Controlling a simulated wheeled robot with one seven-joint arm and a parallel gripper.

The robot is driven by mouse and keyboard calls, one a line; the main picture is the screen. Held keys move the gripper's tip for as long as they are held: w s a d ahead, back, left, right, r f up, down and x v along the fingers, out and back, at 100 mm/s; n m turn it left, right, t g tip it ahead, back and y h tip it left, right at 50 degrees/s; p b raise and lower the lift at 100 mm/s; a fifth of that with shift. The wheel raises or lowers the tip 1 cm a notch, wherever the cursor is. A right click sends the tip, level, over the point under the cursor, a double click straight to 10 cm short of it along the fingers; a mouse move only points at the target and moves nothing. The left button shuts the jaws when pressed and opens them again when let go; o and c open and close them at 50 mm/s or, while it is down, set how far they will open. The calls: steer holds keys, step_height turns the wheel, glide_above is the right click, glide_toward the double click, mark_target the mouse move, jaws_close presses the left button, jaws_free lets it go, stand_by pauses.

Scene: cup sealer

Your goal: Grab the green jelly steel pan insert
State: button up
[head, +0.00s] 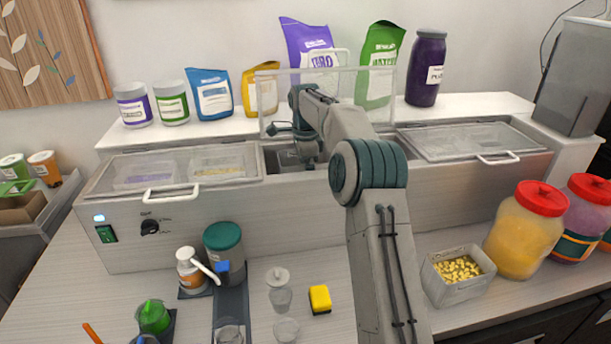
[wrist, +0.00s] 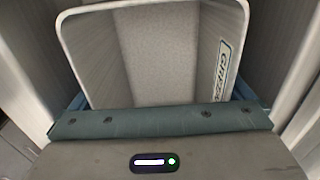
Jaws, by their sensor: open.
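A grey steel pan insert (wrist: 158,55) fills the middle of the wrist view, right in front of my gripper's palm. Its label on the right wall is partly cut off and seems to begin "GREE". Its inside looks plain grey, and I see no green jelly in it. In the head view my gripper (head: 306,160) reaches down into the open middle bay of the counter unit (head: 225,228), where the arm partly hides the pan. My gripper is open; its fingertips are mostly hidden by the palm and pan.
Closed clear lids cover the left bay (head: 190,168) and right bay (head: 465,140). A clear raised lid (head: 268,95) stands behind my wrist. Pouches and jars line the shelf behind. A box of yellow bits (head: 455,275) and red-lidded jars (head: 525,235) stand at right.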

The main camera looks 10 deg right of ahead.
steer(key=c, duration=0.9)
